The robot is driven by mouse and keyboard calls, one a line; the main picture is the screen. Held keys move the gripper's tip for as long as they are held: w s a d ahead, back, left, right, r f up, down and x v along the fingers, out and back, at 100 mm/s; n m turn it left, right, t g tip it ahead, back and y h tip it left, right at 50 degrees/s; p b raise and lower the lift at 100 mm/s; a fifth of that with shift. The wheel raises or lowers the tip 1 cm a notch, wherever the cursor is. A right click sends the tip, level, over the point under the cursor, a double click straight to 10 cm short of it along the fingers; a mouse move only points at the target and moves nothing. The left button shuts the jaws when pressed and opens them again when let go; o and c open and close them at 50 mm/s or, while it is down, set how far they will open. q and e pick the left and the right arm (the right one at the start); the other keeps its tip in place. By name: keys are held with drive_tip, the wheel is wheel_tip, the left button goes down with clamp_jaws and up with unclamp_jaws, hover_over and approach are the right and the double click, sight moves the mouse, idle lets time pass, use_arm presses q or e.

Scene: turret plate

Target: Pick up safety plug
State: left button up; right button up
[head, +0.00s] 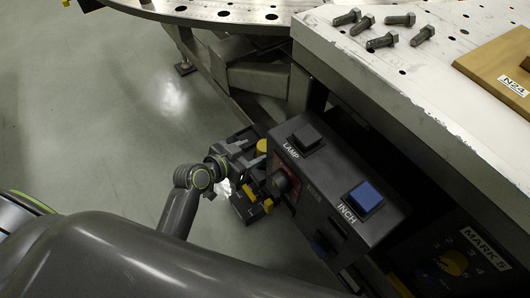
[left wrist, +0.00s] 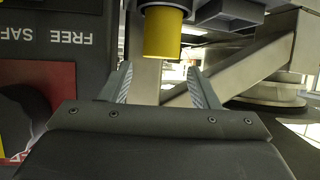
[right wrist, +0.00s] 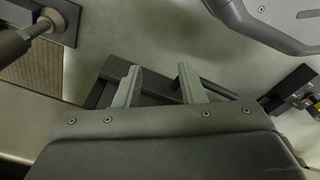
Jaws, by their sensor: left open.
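The safety plug looks to be the yellow cylinder (head: 262,146) on the left side of the dark control box, just beyond my left gripper (head: 249,158). In the left wrist view the yellow cylinder (left wrist: 165,32) hangs at the top, ahead of the fingertips. My left gripper (left wrist: 160,80) is open, its two fingers spread to either side below the cylinder, with nothing between them.
The control box (head: 318,185) carries a LAMP switch and a blue INCH button (head: 364,197). A panel (left wrist: 60,60) marked FREE and SAFE stands close at the left wrist's left. Several bolts (head: 381,41) and a wooden block (head: 503,66) lie on the plate above. Open floor lies left.

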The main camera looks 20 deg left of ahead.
sight(261, 148)
use_arm(q)
drive_tip(key=shift+f+b+x, duration=0.25)
drive_tip(key=shift+b+x, duration=0.15)
drive_tip(key=shift+x, duration=2.35)
drive_tip(key=shift+s+a, duration=0.1)
use_arm(e)
drive_tip(key=shift+w+a+r, duration=0.15)
drive_tip(key=shift+w+r, duration=0.05)
drive_tip(key=shift+r, duration=0.35)
drive_tip(key=shift+w+a+r, duration=0.15)
drive_tip(key=shift+r, duration=0.4)
use_arm(q)
drive_tip(key=c, duration=0.8)
drive_tip(key=shift+r, duration=0.1)
